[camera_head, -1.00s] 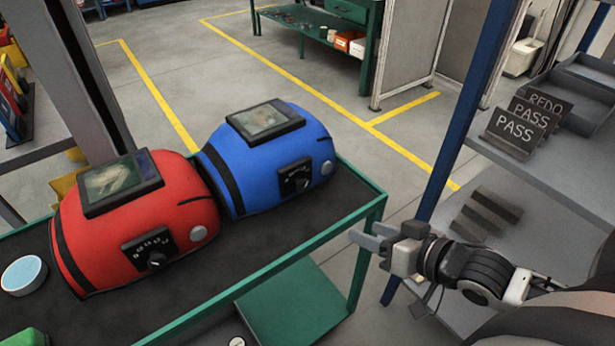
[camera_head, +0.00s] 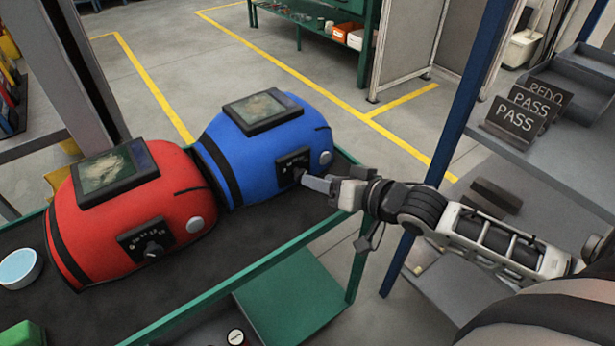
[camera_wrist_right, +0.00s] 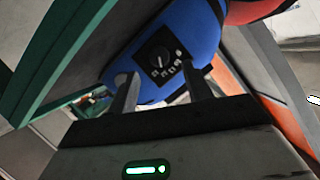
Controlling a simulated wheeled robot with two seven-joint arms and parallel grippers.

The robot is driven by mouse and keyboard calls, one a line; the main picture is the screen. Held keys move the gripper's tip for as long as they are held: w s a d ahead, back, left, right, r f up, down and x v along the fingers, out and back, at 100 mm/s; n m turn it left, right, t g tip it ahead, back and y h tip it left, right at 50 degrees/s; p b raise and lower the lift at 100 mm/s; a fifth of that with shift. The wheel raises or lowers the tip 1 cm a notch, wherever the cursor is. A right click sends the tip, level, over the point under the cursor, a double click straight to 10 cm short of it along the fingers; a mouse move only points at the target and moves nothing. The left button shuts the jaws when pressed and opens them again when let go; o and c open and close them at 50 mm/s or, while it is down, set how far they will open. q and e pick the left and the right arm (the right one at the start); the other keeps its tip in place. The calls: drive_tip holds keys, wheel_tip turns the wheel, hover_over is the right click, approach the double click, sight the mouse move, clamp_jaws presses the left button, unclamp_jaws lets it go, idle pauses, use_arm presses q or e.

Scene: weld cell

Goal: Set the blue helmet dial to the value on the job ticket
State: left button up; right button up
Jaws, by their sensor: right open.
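The blue helmet (camera_head: 262,150) lies on the dark top of a green-framed cart, with its dial (camera_head: 297,172) facing the right side. My right gripper (camera_head: 308,180) is at the dial in the head view, and its fingers cover part of it. In the right wrist view the two fingers (camera_wrist_right: 158,92) stand apart with the blue helmet's dial (camera_wrist_right: 160,56) beyond and between them; I cannot tell whether they touch it. The dial's numbers are too small to read. No job ticket is readable. My left gripper is not in view.
A red helmet (camera_head: 125,218) with its own dial (camera_head: 150,242) sits left of the blue one. A light blue round tin (camera_head: 19,267) is on the cart (camera_head: 215,282). Signs reading PASS (camera_head: 515,117) stand on a grey shelf at right. A blue post (camera_head: 455,120) rises near my right arm.

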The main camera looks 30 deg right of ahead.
sight(299, 174)
drive_tip(key=shift+x, duration=2.6)
drive_tip(key=c, duration=1)
